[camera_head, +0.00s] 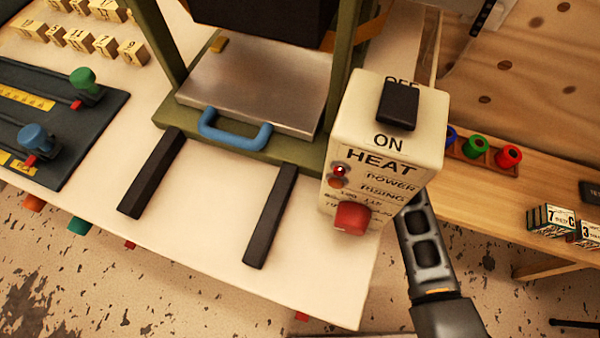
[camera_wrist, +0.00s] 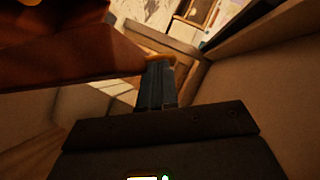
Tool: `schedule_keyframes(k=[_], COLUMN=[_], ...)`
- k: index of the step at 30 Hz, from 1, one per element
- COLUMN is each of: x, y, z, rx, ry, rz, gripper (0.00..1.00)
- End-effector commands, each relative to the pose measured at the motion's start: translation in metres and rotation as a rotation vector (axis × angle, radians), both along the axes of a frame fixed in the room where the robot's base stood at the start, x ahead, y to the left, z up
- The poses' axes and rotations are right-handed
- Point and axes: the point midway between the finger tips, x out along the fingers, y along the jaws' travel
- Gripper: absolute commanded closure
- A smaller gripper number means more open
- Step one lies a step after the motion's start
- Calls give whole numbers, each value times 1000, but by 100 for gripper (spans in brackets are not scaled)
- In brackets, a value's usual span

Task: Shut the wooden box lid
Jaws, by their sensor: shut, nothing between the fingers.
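I cannot pick out the wooden box lid with certainty in either view. In the wrist view my gripper (camera_wrist: 157,72) has its dark fingers together with nothing between them. A reddish-brown slab (camera_wrist: 70,50) crosses the upper left beside the fingertips; I cannot tell whether it is the lid. A wooden frame-like edge (camera_wrist: 180,55) shows just beyond the fingertips, and I cannot tell whether they touch it. In the head view the dark end of my arm reaches up behind the heat control box (camera_head: 385,150), which hides its far end.
A green-framed press with a metal plate (camera_head: 255,85) and blue handle (camera_head: 235,133) stands on the white table (camera_head: 215,230). A dark slider board (camera_head: 75,110) lies left. A wooden bench (camera_head: 475,190) at right holds coloured spools (camera_head: 475,147) and small labelled boxes (camera_head: 550,220).

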Motion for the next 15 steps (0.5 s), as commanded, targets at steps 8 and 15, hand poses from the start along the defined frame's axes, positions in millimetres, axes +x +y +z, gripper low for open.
schedule_keyframes(k=[8, 15], x=[-44, -68], y=[16, 25], z=[-25, -48], rx=[-74, -126], ry=[-201, -349], rz=[3, 2], gripper=[100, 100])
